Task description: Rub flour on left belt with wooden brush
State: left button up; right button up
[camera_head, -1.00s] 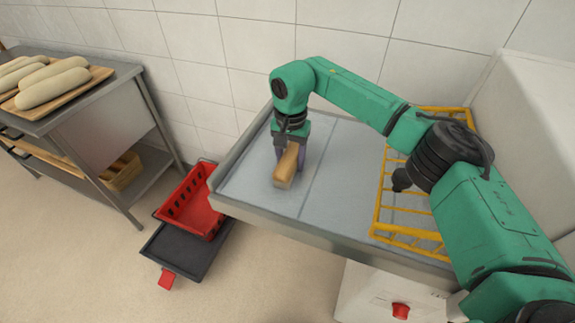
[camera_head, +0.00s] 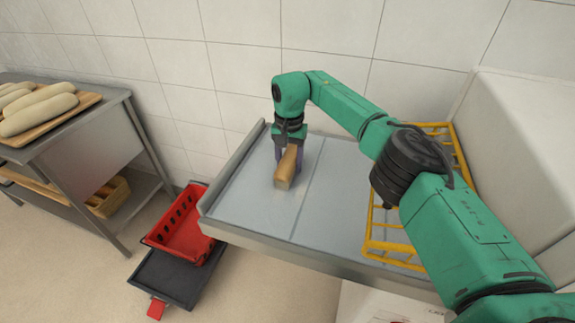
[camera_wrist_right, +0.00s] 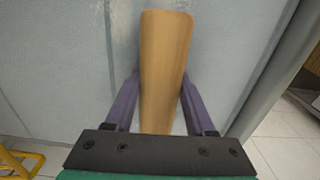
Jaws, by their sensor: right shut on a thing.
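My right gripper (camera_head: 287,155) is shut on the wooden brush (camera_head: 286,168), pointing down over the left belt (camera_head: 245,192). In the right wrist view the brush (camera_wrist_right: 164,75) lies between the two purple fingers of the gripper (camera_wrist_right: 160,105). The brush is low at the belt surface; whether its underside touches cannot be told. The left belt is pale grey-blue, and a seam divides it from the right belt (camera_head: 335,205). A faint pale patch shows beside the brush. My left gripper is out of view.
A yellow rack (camera_head: 388,248) stands on the right belt. A raised metal rim (camera_head: 228,172) edges the left belt. A red crate (camera_head: 185,228) on a dark dolly (camera_head: 170,278) stands on the floor. A metal table (camera_head: 100,130) with loaves (camera_head: 40,113) is at the left.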

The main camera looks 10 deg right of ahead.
notch_tip(320, 180, up, 6)
jog(key=p, duration=0.5)
notch_tip(320, 180, up, 3)
jog(key=p, duration=0.2)
jog(key=shift+r+p, duration=0.15)
jog(key=shift+p, duration=0.2)
jog(key=shift+s, duration=0.1)
jog(key=shift+f, duration=0.2)
